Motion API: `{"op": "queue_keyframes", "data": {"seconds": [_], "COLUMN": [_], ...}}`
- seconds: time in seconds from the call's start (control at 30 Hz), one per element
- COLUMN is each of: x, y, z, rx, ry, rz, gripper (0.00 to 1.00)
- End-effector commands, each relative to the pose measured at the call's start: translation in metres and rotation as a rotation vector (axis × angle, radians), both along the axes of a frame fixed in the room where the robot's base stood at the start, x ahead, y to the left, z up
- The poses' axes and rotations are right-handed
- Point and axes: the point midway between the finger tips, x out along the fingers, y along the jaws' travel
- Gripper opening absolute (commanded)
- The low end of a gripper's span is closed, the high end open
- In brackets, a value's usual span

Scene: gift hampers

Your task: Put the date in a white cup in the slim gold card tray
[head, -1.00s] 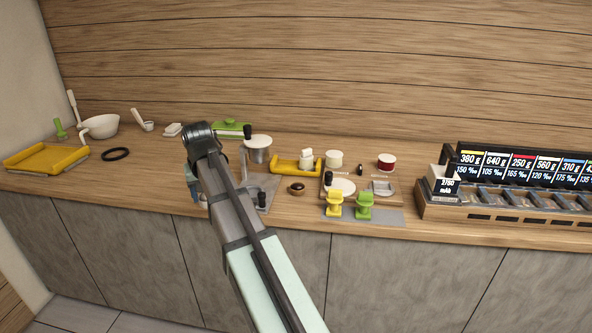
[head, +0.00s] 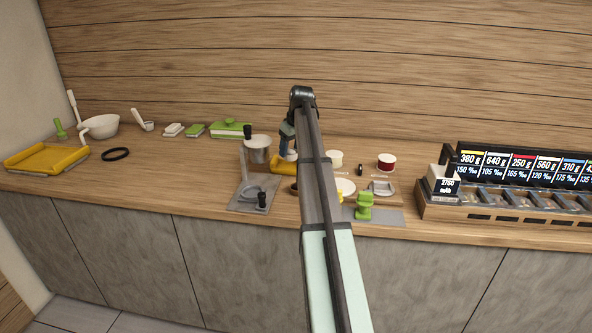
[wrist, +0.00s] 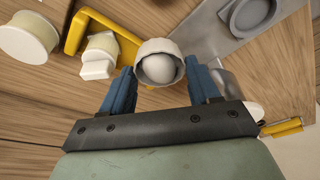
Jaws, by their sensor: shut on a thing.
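In the wrist view, my gripper (wrist: 162,88) has its two blue fingers on either side of a white cup (wrist: 144,57) and is shut on it. A pale, smooth round thing (wrist: 163,70) shows inside the cup's mouth. The slim gold card tray (wrist: 76,34) lies beyond and left of the cup, with a white stepped piece (wrist: 98,60) at it. In the head view, my gripper (head: 290,142) hangs over the tray's area; the tray (head: 281,169) is partly hidden by my arm.
A grey stand with a metal pot (head: 257,152) is left of my gripper. A larger yellow tray (head: 47,167) lies far left. A display rack (head: 510,190) stands right.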

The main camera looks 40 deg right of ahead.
Motion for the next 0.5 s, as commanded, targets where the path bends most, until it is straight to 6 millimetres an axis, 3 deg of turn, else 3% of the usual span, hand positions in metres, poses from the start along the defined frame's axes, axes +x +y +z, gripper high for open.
{"op": "queue_keyframes", "data": {"seconds": [0.03, 0.17, 0.3, 0.5], "x": [0.016, 0.041, 0.069, 0.091], "y": [-0.021, -0.041, -0.047, -0.046], "z": [0.003, 0.005, 0.006, 0.006], "rx": [0.002, 0.0, 0.002, 0.001], "ry": [0.0, 0.0, -0.001, 0.0], "rz": [0.03, 0.119, 0.203, 0.273], "gripper": [0.32, 0.32, 0.32, 0.32]}}
